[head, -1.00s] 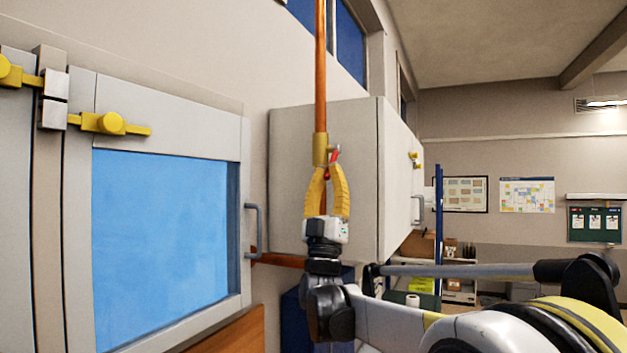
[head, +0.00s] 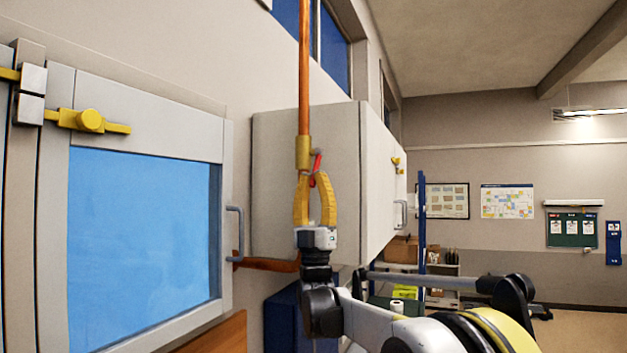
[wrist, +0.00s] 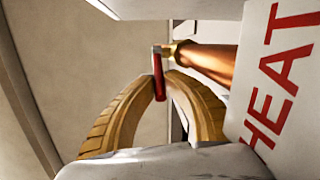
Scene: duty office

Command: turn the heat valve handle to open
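The heat valve has a brass body (head: 303,153) on an upright copper pipe (head: 304,65). Its red handle (head: 317,164) sticks out just right of the body and leans slightly in the head view. My gripper (head: 312,177) comes from below with its yellow fingers pointing up, one each side of the handle. In the wrist view the red handle (wrist: 159,78) lies between the two fingertips, which look closed on it. The copper pipe (wrist: 205,62) runs behind the right finger there. The handle's lower end is partly hidden by the fingers.
A white panel lettered HEAT (wrist: 283,85) is close to the gripper's right in the wrist view. A grey wall cabinet (head: 345,190) stands behind the valve. A blue-paned door (head: 140,230) with a grey pull handle (head: 234,235) is to the left.

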